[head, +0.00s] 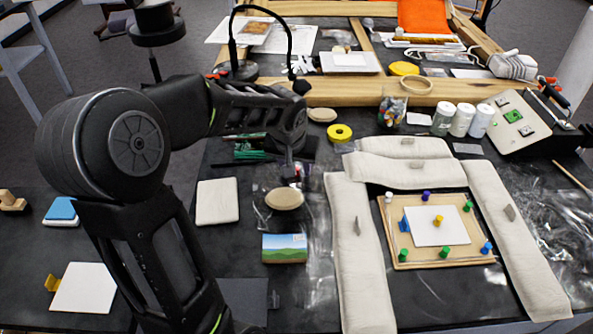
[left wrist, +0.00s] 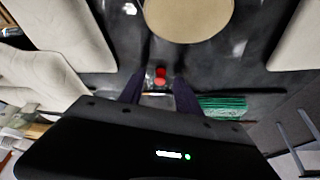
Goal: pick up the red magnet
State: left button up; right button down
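The red magnet (left wrist: 161,75) is a small red peg standing on the dark table, just short of a beige oval disc in the left wrist view. My left gripper (left wrist: 158,90) is open, with one dark finger on each side of the magnet and a gap between them. In the head view the left gripper (head: 291,176) points down at the table behind the beige disc (head: 285,198). Only a speck of red shows beside its fingertips there, and the fingers hide most of that spot. My right gripper is not in view.
A white pad (head: 217,201) lies left of the gripper and a landscape picture (head: 284,248) in front. Long cloth weights (head: 358,255) surround a board with coloured magnets (head: 440,258) at right. A yellow tape roll (head: 339,133) and green items (head: 249,151) lie near.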

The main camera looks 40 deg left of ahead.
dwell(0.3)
pick_arm(q)
grip_shut()
dwell(0.3)
